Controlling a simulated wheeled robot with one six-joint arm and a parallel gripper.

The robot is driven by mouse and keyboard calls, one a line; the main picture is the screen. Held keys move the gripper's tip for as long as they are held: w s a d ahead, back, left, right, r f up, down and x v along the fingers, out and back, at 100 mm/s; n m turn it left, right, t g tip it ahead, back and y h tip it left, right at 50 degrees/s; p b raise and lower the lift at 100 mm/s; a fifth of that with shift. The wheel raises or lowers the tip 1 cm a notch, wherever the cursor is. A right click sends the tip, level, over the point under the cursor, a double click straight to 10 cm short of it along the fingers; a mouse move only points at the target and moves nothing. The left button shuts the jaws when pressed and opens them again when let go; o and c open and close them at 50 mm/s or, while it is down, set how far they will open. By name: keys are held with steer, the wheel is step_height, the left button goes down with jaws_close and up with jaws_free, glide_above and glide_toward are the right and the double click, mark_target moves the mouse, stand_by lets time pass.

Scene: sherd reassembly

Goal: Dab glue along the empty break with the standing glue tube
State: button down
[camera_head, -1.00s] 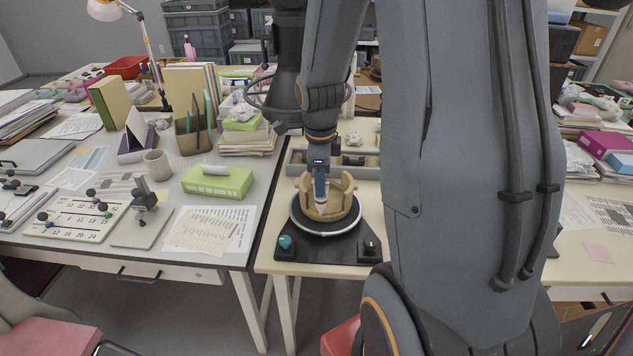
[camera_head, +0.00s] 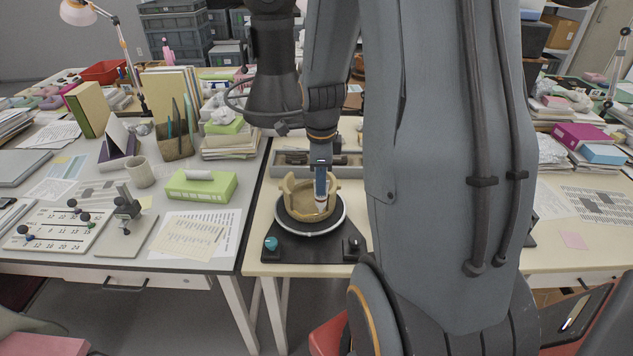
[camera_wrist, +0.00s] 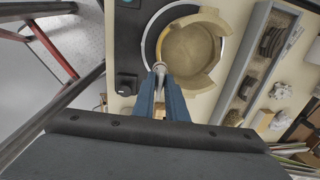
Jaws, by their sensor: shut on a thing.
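A tan, partly rebuilt pot (camera_head: 292,207) stands on a round turntable (camera_head: 310,232) with a pale rim. In the wrist view the pot (camera_wrist: 207,80) is seen from above, its wall uneven with stepped gaps. My gripper (camera_head: 321,192) points down over the pot's right side in the head view. In the wrist view my gripper (camera_wrist: 160,88) is shut on the glue tube (camera_wrist: 159,67), whose pale end shows between the blue fingers, by the pot's lower-left rim. The fingers hide most of the tube. I cannot tell whether its tip touches the rim.
A grey compartment tray (camera_wrist: 262,62) with dark sherds lies behind the turntable. The turntable's black base has a teal knob (camera_head: 271,243) and a dark knob (camera_head: 354,243). A cluttered desk with a green box (camera_head: 200,187) and a mug (camera_head: 139,173) stands at left.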

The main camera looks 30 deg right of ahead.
step_height(320, 180, up, 8)
steer(key=s+a+p, duration=0.1)
steer(key=p, duration=0.5)
steer(key=shift+s+r, duration=0.2)
steer(key=shift+s, duration=0.1)
stand_by(0.7)
stand_by(0.4)
steer(key=shift+s, duration=0.1)
